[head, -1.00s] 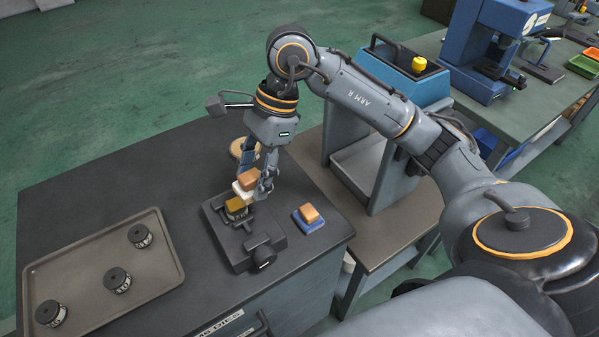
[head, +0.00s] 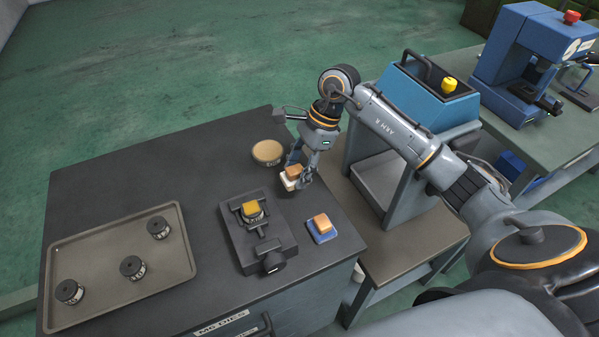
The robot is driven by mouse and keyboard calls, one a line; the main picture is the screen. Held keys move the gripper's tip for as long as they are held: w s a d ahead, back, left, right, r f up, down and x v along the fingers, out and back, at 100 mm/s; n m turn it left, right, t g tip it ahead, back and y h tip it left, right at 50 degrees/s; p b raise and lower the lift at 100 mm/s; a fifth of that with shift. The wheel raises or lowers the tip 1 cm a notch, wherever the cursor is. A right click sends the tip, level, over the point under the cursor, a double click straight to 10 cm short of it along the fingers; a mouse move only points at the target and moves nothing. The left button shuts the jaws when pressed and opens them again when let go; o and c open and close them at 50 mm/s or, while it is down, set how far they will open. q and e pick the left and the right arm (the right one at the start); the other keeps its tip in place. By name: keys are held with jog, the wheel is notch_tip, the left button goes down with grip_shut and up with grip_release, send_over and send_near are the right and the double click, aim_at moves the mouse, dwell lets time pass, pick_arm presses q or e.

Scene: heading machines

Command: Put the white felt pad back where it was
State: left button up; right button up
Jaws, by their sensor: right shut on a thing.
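The white felt pad (head: 290,183) has a white underside and an orange-brown block on top. My right gripper (head: 299,181) is shut on it and holds it behind and to the right of the dark vise (head: 243,250). The pad appears to be just above the bench; I cannot tell whether it touches. A piece with a yellow top (head: 250,209) sits in the vise jaws. A similar pad with a blue base (head: 322,236) lies on the bench right of the vise. My left gripper is not in view.
A round tan-topped tin (head: 268,151) stands just behind and left of the held pad. A grey tray (head: 97,307) with 3 black-topped dies fills the bench's left. A blue machine (head: 428,90) stands close on the right. The bench's back left is clear.

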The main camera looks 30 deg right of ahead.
jog(key=shift+w+d+f, duration=0.3)
jog(key=shift+w+f, duration=0.05)
jog(key=shift+f, duration=0.2)
notch_tip(320, 180, down, 3)
jog(key=shift+p, duration=1.1)
jog(key=shift+w+d+f, duration=0.1)
jog(key=shift+f, duration=0.1)
jog(key=shift+f, duration=0.1)
jog(key=shift+f+b, duration=0.15)
jog(key=shift+b, duration=0.2)
jog(key=o, duration=1.1)
